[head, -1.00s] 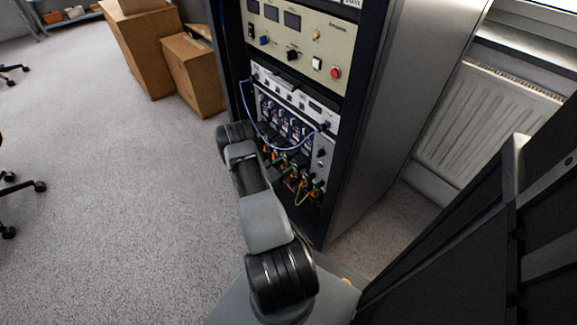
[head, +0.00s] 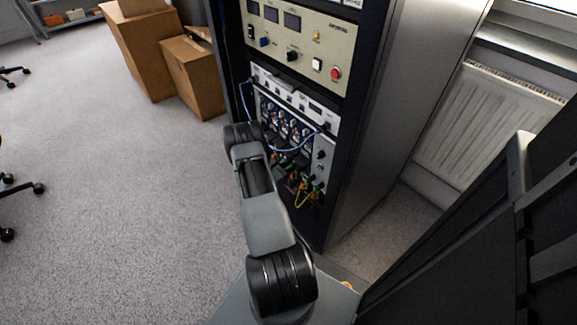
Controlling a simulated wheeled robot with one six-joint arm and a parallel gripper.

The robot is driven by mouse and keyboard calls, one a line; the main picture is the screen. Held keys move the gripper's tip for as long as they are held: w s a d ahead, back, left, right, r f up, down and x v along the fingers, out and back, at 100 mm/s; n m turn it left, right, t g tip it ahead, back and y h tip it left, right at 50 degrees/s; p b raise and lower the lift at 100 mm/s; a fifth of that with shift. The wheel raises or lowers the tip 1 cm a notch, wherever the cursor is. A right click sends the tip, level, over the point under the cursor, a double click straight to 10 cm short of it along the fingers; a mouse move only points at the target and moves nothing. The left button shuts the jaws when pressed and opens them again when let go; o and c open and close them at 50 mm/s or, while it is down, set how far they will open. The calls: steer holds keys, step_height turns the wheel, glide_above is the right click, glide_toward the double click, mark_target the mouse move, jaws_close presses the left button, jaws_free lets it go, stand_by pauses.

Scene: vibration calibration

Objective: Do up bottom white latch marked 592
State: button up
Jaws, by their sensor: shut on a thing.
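The white latch marked 592 cannot be made out in the head view; no such marking is legible. A rack unit with a white frame (head: 291,92) sits in the lower part of the dark cabinet, with a row of small modules (head: 287,127) in it. My arm rises from the base at the bottom middle to a bent elbow left of this unit. The rest of the arm is mostly hidden behind the elbow and upper link. My gripper cannot be picked out, so its contact with any latch is hidden.
A blue cable (head: 287,149) loops across the unit's front, and coloured leads (head: 303,190) hang below it. A beige panel (head: 330,45) with knobs and a red button is above. Cardboard boxes (head: 193,77) stand at left. Grey carpet (head: 120,190) is clear left of my arm.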

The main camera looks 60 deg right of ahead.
steer(key=shift+c, duration=1.3)
steer(key=shift+m+b, duration=0.55)
steer(key=shift+m, duration=0.95)
steer(key=o, duration=0.9)
steer(key=p+v, duration=0.3)
steer(key=v, duration=1.1)
steer(key=shift+r+p, duration=0.1)
steer(key=shift+p, duration=0.2)
